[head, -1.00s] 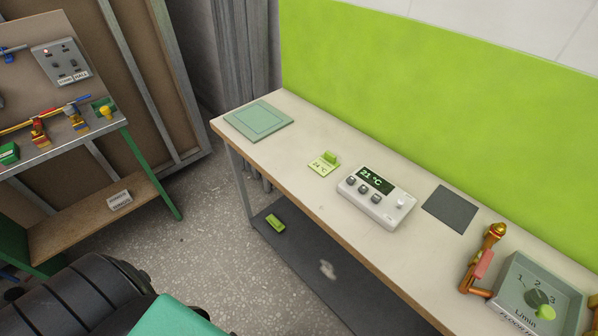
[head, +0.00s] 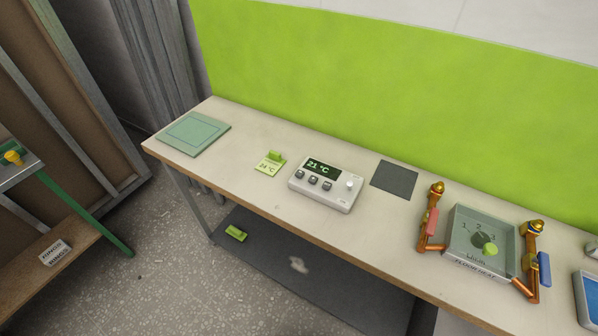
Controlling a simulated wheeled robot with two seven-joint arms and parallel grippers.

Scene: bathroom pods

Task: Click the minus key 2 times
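A white thermostat box (head: 322,187) sits on the bench in the head view, with a dark display (head: 323,168) reading 21 °C. Several small dark keys (head: 313,181) line its front left, and a pale round knob or button (head: 350,184) sits at its right. The marks on the keys are too small to read, so I cannot tell which is the minus key. A green holder with a yellow-green card (head: 270,164) marked 24 °C stands just left of the box. Neither of my grippers is in view.
The long pale bench (head: 240,190) runs along a lime green wall. It carries a green mat (head: 194,133), a dark square pad (head: 394,179), and a grey dial box (head: 481,241) between copper pipes with valves. A lower shelf (head: 270,265) holds a green block (head: 235,233). Floor is clear in front at left.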

